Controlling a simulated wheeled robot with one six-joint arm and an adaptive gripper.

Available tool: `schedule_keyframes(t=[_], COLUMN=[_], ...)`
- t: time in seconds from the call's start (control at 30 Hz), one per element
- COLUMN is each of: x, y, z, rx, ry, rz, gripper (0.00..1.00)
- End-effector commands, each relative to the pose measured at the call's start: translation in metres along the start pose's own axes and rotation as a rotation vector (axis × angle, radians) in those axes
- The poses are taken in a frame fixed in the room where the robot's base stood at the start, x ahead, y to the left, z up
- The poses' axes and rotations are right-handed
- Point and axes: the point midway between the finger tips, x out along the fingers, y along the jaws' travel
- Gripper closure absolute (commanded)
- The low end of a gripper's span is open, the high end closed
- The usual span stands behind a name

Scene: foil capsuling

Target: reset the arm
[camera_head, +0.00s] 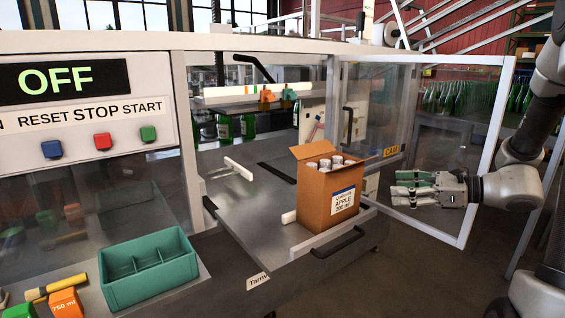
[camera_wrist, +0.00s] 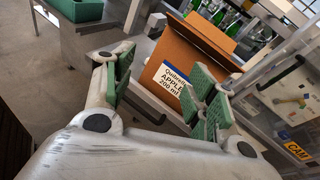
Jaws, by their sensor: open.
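My gripper (camera_head: 410,189) is at the right in the head view, in front of the open clear door, pointing left. In the wrist view my gripper (camera_wrist: 165,95) shows two green-padded fingers spread apart with nothing between them. The open cardboard box (camera_head: 329,190) labelled "APPLE" stands on the machine's pull-out shelf, left of my gripper and apart from it. It holds several white-topped items. The box (camera_wrist: 172,75) also shows beyond my fingers in the wrist view.
The clear door (camera_head: 480,63) in a white frame stands open close to my arm. A green divided tray (camera_head: 150,268) sits at the lower left. The panel display (camera_head: 60,78) reads OFF above blue, red and green buttons. Green bottles (camera_head: 460,100) stand behind.

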Motion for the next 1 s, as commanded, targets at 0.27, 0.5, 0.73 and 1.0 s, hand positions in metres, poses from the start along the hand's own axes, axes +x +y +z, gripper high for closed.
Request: schedule_keyframes(t=[0.27, 0.5, 0.73, 1.0], x=[-0.035, -0.108, -0.178, -0.185], y=[0.076, 0.141, 0.144, 0.15], z=[-0.035, -0.046, -0.018, 0.033], rx=[-0.283, -0.819, -1.445, -1.824], ry=[0.239, 0.508, 0.749, 0.848], rz=[0.284, 0.725, 1.115, 1.146], gripper=[0.43, 0.43, 0.43, 0.43])
